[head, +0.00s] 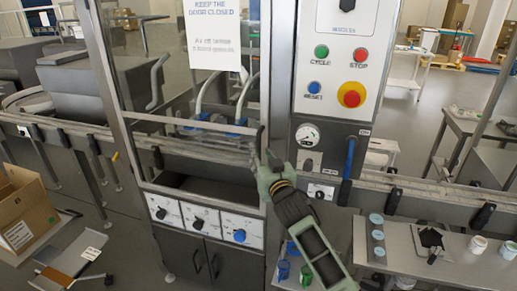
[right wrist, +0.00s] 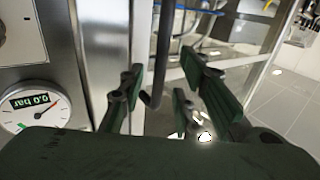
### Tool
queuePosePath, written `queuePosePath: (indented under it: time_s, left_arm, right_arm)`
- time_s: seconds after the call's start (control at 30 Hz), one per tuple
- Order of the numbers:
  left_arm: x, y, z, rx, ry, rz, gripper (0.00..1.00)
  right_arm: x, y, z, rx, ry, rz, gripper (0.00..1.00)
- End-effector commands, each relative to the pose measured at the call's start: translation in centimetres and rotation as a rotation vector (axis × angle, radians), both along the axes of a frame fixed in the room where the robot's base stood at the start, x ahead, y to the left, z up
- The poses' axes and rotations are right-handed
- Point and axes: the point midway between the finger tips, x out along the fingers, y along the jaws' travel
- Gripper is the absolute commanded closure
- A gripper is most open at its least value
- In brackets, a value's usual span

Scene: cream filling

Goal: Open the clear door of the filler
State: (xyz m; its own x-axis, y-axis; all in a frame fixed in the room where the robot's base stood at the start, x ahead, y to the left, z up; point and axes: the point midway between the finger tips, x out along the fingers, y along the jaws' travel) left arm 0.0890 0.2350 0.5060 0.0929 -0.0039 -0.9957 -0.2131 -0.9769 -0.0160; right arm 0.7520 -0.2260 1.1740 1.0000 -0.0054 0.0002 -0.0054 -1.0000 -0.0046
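The clear door (head: 150,95) of the filler fills the upper left middle of the head view, in a metal frame, and looks shut. A white sign on it reads "KEEP THE DOOR CLOSED". My right gripper (head: 265,160) is at the lower right edge of the door, beside the control column. In the right wrist view, the right gripper (right wrist: 172,85) is open, its green-padded fingers apart. A dark upright bar, seemingly the door handle (right wrist: 162,55), shows between them; contact cannot be told. Fainter finger shapes below look like a reflection in the clear panel. My left gripper is not in view.
The control panel (head: 345,60) with coloured buttons stands right of the door, above a pressure gauge (head: 307,135). Knobs (head: 202,222) sit below the door. A conveyor rail (head: 430,192) runs right. A bench (head: 400,250) with cups is at lower right, and a cardboard box (head: 25,215) at left.

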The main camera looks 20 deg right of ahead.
Motion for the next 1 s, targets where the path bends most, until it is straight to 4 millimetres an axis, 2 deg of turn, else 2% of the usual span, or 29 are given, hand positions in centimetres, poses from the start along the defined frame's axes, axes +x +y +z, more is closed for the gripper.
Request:
queuePosePath:
  time_s: [0.1,0.3,0.67,1.0]
  left_arm:
    - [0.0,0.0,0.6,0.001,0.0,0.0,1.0]
    - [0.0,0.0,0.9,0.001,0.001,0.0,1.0]
    - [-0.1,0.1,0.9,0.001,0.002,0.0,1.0]
    - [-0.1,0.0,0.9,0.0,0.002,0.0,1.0]
  right_arm:
    - [1.6,0.0,0.2,0.0,0.0,0.0,0.69]
    - [3.2,0.0,0.1,0.0,0.0,0.0,0.69]
    - [3.6,0.0,-0.1,0.0,0.0,0.001,0.69]
    - [3.6,0.0,-0.1,0.0,0.001,0.001,0.97]
